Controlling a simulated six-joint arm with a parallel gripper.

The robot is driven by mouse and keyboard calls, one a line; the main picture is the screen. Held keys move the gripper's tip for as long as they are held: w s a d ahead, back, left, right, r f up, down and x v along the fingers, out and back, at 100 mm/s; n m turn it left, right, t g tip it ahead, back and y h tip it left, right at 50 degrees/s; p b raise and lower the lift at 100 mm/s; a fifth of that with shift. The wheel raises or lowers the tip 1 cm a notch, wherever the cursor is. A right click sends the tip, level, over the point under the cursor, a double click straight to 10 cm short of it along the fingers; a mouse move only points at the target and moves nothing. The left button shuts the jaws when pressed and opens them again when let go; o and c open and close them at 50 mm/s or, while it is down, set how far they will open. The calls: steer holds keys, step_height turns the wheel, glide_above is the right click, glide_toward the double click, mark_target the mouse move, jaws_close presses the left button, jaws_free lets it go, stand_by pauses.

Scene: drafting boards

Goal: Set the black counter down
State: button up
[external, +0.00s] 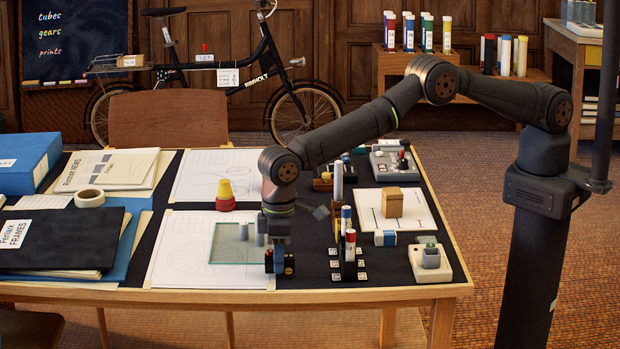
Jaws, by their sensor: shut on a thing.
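My gripper (277,262) points straight down near the front edge of the table, low over the dark mat. It is shut on a small dark piece, which I take to be the black counter; the fingers largely hide it, and I cannot tell whether it touches the surface. A greenish glass sheet (225,250) lies on a drawing sheet just left of the gripper. A small grey cylinder (244,231) stands near the back of that glass.
A rack with upright tubes (348,262) stands close to the right of my gripper. A wooden block (392,203) sits on a white board behind it. A red and yellow piece (225,196) stands at the back left. Folders (60,240) fill the left side.

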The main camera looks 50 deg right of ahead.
steer(key=shift+f, duration=0.4)
steer(key=shift+f, duration=0.15)
steer(key=shift+d+f, duration=0.1)
steer(key=shift+f, duration=0.35)
steer(key=o, duration=1.1)
steer(key=shift+f, duration=0.15)
step_height(320, 180, up, 14)
steer(key=shift+s+f, duration=0.1)
steer(key=shift+f, duration=0.15)
